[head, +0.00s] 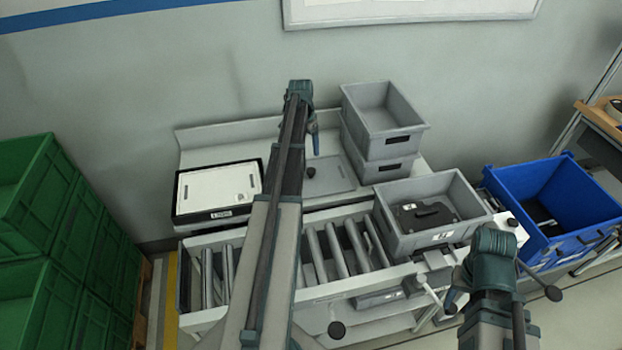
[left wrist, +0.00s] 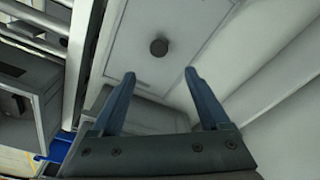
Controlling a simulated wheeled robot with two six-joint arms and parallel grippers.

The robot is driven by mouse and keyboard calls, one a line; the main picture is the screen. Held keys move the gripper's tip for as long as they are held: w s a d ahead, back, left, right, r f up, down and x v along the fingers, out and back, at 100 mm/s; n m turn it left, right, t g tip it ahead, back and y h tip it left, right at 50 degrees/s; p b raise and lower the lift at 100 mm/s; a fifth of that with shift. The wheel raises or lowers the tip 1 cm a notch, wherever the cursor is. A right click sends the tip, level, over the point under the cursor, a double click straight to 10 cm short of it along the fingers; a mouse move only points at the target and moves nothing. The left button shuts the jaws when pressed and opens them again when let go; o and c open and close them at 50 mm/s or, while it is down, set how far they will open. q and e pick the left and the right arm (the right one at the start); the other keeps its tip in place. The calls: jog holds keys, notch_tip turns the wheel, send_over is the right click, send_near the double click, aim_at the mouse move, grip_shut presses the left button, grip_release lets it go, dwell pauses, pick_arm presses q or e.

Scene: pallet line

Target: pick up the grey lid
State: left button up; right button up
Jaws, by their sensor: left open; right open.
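The grey lid (head: 340,172) is a flat grey plate with a dark round knob (head: 310,172). It lies on the back shelf, left of the stacked grey crates, and my left arm hides its left edge. In the left wrist view the lid (left wrist: 135,65) and its knob (left wrist: 158,47) show beyond the fingertips. My left gripper (head: 314,150) is open and empty above the back of the lid; its two fingers (left wrist: 158,80) stand apart, not touching the knob. My right gripper (head: 497,262) is at the front right, far from the lid, mostly hidden by its wrist.
A white-topped black tray (head: 218,190) lies left of the lid. Stacked grey crates (head: 385,115) stand right of it. A grey crate (head: 460,195) holding a black case (head: 425,215) sits on the roller conveyor (head: 330,250). A blue bin (head: 560,200) is at right, green crates (head: 85,240) at left.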

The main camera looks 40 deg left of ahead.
pick_arm(q)
jog(key=b, duration=0.8)
send_near(311, 170)
jog(key=f, duration=0.3)
jog(key=w+f, duration=0.1)
jog(key=f, duration=0.1)
notch_tip(311, 170, down, 5)
jog(key=b, duration=0.5)
jog(key=shift+w+d+f+b, duration=0.1)
jog(key=shift+f+b, duration=0.05)
jog(key=shift+b, duration=0.15)
grip_shut()
